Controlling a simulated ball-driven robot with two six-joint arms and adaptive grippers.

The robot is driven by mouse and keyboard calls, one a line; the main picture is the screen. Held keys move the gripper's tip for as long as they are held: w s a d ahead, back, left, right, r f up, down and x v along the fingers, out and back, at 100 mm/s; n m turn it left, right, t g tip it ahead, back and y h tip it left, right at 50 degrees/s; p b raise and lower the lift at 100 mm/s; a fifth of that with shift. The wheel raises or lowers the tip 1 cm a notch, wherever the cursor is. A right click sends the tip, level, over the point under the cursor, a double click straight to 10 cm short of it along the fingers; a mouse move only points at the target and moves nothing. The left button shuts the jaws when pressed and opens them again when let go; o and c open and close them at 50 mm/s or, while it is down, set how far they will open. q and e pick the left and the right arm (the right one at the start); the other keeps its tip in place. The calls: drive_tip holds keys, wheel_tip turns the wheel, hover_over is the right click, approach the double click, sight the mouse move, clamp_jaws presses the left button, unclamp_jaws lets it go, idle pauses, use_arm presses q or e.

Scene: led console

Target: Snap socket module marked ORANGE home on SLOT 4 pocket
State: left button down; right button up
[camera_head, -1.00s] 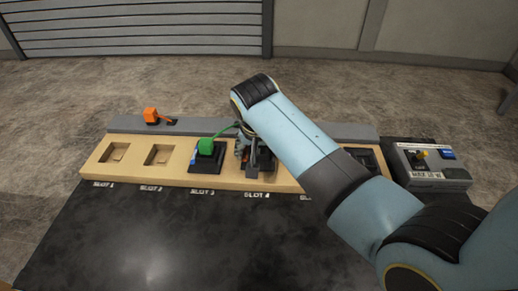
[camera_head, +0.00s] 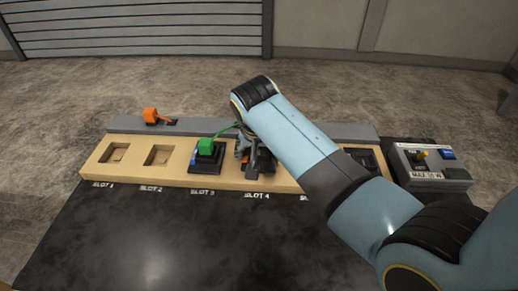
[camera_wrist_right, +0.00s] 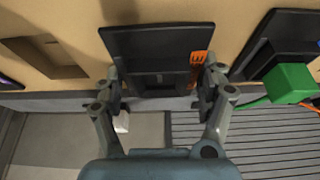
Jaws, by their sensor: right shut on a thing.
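A dark socket module (camera_wrist_right: 150,45) with an orange mark (camera_wrist_right: 198,62) sits between the fingers of my right gripper (camera_wrist_right: 162,82) in the right wrist view. The gripper is shut on its sides. In the head view the right gripper (camera_head: 252,158) is over the SLOT 4 pocket, above the SLOT 4 label (camera_head: 257,196). The module (camera_head: 266,165) is at this pocket and hides its floor; I cannot tell whether it is fully seated. My left gripper is in neither current view.
The tan console strip (camera_head: 122,172) has empty pockets at SLOT 1 (camera_head: 115,153) and SLOT 2 (camera_head: 158,155). SLOT 3 holds a black module (camera_head: 205,165) with a green plug (camera_head: 206,147) and cable. An orange plug (camera_head: 151,114) rests on the rear ledge. A control box (camera_head: 430,165) stands right.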

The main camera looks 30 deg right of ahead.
drive_tip(key=shift+f, duration=0.4)
idle(0.6)
drive_tip(key=o, duration=1.3)
drive_tip(key=v, duration=0.7)
drive_tip(key=shift+s+a+r, duration=0.1)
drive_tip(key=shift+s+r, duration=0.05)
drive_tip(key=shift+r, duration=0.05)
